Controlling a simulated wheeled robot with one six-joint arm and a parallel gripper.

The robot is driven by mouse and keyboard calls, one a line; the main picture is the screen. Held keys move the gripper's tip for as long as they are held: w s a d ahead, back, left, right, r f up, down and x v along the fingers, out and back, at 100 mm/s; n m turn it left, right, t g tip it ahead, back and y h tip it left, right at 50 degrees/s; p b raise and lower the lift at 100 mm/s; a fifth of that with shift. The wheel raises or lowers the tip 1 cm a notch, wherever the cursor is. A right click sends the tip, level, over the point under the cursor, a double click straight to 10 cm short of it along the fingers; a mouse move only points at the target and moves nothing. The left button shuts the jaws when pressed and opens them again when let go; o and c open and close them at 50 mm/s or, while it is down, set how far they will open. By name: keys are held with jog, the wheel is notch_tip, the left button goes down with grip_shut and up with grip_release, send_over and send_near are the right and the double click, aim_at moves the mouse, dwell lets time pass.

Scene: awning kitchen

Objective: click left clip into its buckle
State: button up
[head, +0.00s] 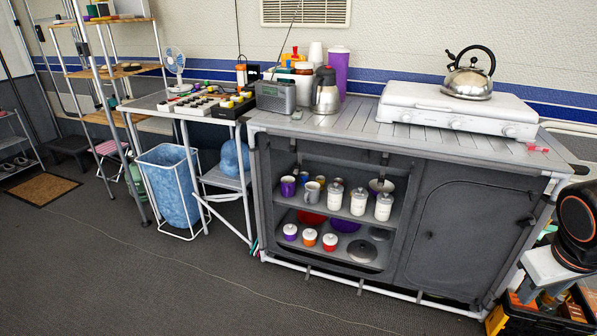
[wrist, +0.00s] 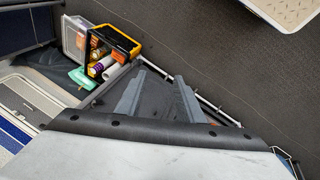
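The grey camp kitchen stand (head: 420,215) fills the middle of the head view. Its left compartment is open. Small dark straps or clips hang at the upper edge of the opening, one on the left (head: 299,158) and one on the right (head: 384,158). They are too small to tell clip from buckle, or whether either is fastened. My gripper (wrist: 160,76) shows in the wrist view, its two grey fingers apart with nothing between them, above a dark surface. The gripper is not visible in the head view, and no clip is identifiable in the wrist view.
A stove (head: 455,110) with a kettle (head: 468,78) stands on the countertop. Cups and jars fill the open shelves. A black-and-yellow crate (wrist: 124,43) with loose items stands near my gripper. The dark floor (head: 180,285) before the stand is clear.

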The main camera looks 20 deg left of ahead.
jog(key=w+a+n+t+h, duration=0.15)
jog(key=w+a+n, duration=0.25)
jog(key=w, duration=0.6)
jog(key=w+a+r+n+t+h, duration=0.15)
jog(key=w+a+n, duration=0.3)
jog(key=w, duration=0.55)
jog(key=w+a+f+n+h, duration=0.1)
jog(key=w+a+n+h, duration=0.25)
jog(key=w, duration=0.65)
jog(key=n+t+y, duration=0.8)
jog(key=n+t, duration=0.3)
jog(key=n, duration=0.9)
send_near(296, 170)
jog(key=w+f, duration=0.1)
jog(key=w, duration=1.1)
jog(key=shift+w+d+f, duration=0.2)
jog(key=shift+w+d, duration=0.1)
jog(key=shift+d, duration=0.1)
